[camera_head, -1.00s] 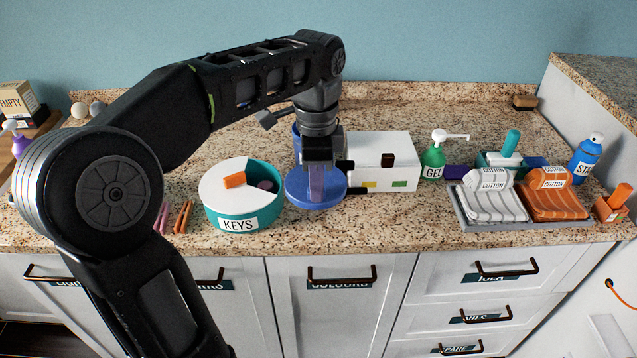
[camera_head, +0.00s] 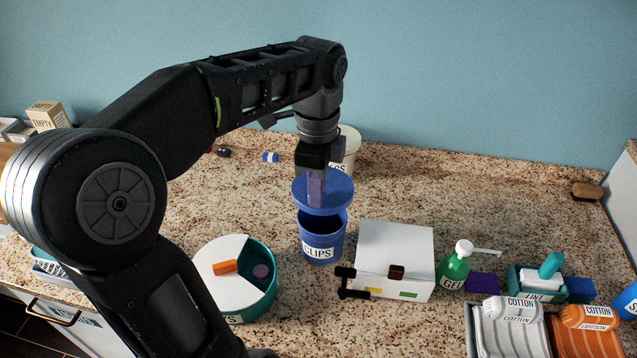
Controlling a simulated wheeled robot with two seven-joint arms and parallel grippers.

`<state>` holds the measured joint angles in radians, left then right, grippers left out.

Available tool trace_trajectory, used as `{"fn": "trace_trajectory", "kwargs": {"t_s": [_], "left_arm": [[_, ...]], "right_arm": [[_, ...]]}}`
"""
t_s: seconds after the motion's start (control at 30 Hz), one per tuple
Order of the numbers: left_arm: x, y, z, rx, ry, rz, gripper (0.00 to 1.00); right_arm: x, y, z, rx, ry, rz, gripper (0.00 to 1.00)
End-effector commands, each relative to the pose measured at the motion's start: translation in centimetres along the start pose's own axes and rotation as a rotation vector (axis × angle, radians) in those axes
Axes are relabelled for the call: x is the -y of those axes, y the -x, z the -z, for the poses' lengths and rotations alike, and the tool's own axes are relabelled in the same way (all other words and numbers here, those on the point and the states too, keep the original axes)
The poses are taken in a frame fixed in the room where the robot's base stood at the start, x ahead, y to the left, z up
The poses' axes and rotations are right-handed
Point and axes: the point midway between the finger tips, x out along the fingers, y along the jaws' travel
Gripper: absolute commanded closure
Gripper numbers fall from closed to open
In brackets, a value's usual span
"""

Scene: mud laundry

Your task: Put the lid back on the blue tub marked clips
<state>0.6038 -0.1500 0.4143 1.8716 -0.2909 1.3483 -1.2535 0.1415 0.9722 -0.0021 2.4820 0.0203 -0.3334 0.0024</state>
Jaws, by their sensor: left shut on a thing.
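The blue tub marked CLIPS (camera_head: 321,251) stands upright on the speckled counter in the middle of the head view. Its dark opening shows at the front, below the lid. The round blue lid (camera_head: 337,199) is above the tub, with a gap between them at the front. My left gripper (camera_head: 315,190) points down and is shut on the lid, at its purplish upright handle. The lid hides the back of the tub's rim, so I cannot tell whether they touch there. My right gripper is not in view.
A teal tub with a white part lid (camera_head: 232,258) stands left of the blue tub. A white box (camera_head: 410,243) stands close on the right. A pale tub (camera_head: 350,142) is behind. A green GEL bottle (camera_head: 453,268) and a towel tray (camera_head: 471,335) are farther right.

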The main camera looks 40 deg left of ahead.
Motion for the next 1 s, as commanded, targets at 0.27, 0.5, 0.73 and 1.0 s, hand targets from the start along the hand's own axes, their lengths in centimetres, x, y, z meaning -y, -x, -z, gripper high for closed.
{"fn": "trace_trajectory", "kwargs": {"t_s": [0.27, 0.5, 0.73, 1.0], "left_arm": [[0.1, 0.0, 0.0, -0.001, -0.016, 0.001, 1.00], [0.0, -0.2, 0.0, 0.000, -0.015, 0.000, 1.00], [0.0, -1.5, 0.0, 0.000, -0.015, -0.001, 1.00], [0.0, -4.3, 0.0, 0.000, -0.014, -0.001, 1.00]], "right_arm": [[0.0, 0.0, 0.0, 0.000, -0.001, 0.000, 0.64], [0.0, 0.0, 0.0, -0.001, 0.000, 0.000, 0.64], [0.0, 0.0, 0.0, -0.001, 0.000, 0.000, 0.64], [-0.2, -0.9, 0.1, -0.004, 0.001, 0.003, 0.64]]}}
